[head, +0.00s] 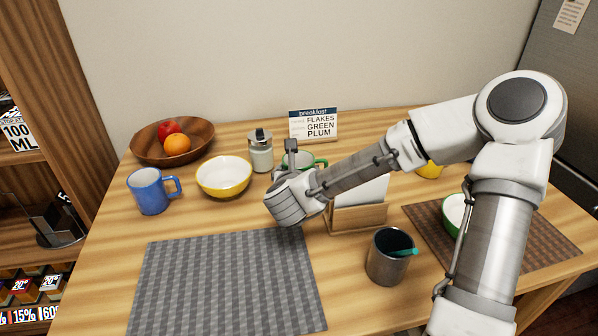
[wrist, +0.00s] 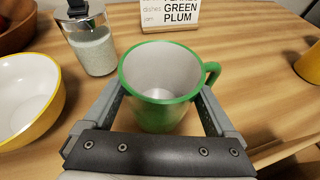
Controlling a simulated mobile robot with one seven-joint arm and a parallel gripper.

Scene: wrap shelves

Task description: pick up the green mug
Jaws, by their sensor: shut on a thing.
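The green mug (wrist: 160,88) has a white inside and stands upright between the fingers of my gripper (wrist: 165,112) in the wrist view. Its handle points right. My gripper is shut on the mug's sides. In the head view only the rim and handle of the green mug (head: 309,161) show behind my gripper (head: 290,165), which hides the rest. I cannot tell whether the mug's base touches the table.
A glass jar (head: 260,151) and a yellow bowl (head: 224,177) stand close on the left. A breakfast sign (head: 314,125) is behind. A wooden holder (head: 357,217) and a dark cup (head: 390,257) are in front. A grey mat (head: 226,287) lies bare.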

